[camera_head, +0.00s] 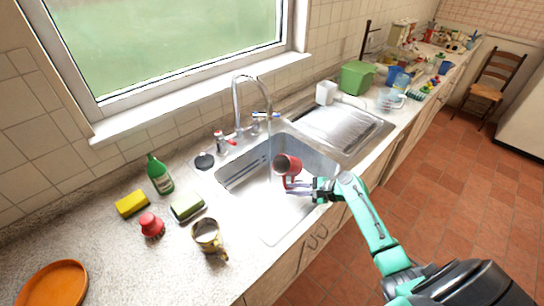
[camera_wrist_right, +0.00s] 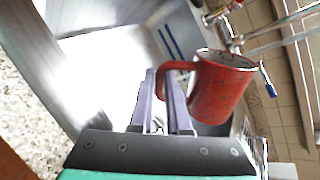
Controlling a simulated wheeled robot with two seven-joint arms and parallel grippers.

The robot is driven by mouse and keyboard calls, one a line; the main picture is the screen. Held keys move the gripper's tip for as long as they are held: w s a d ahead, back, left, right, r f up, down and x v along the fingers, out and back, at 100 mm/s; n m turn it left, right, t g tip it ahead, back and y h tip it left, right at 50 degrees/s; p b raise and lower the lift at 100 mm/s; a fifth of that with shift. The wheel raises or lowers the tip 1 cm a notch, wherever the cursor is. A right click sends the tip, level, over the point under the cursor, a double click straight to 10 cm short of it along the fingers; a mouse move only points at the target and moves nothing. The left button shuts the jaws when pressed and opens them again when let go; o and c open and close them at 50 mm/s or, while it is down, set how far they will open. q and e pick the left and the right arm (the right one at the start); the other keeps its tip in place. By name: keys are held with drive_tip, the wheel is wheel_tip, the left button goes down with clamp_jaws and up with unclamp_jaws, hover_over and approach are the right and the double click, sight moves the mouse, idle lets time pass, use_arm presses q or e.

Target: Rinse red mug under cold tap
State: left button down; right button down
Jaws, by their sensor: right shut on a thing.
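The red mug (camera_head: 287,163) is held over the sink basin, tilted, with its dark opening facing up and to the left. My right gripper (camera_head: 305,187) is shut on the mug's handle; in the right wrist view the two fingers (camera_wrist_right: 167,100) close around the handle of the mug (camera_wrist_right: 218,88). The steel sink (camera_head: 262,213) lies below. The curved tap (camera_head: 237,100) stands behind the basin, with a blue-marked handle (camera_head: 273,116) to its right and a red-marked handle (camera_head: 219,138) to its left. A thin stream seems to fall near the mug. My left gripper is not in view.
A green bottle (camera_head: 159,175), yellow sponge (camera_head: 131,203), dark green sponge (camera_head: 187,208), red-topped item (camera_head: 151,225), yellowish mug (camera_head: 207,235) and orange plate (camera_head: 55,288) stand left of the sink. The drainer (camera_head: 343,128) lies right, with a green box (camera_head: 357,77) beyond.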

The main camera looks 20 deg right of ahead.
drive_tip(key=shift+r, duration=0.1)
drive_tip(key=shift+s+r+p, duration=1.5)
drive_tip(key=shift+r+p, duration=0.8)
drive_tip(key=shift+r, duration=0.7)
drive_tip(key=s+d, duration=0.2)
drive_tip(key=s, duration=0.7)
drive_tip(key=shift+s+d, duration=0.35)
drive_tip(key=shift+d, duration=0.05)
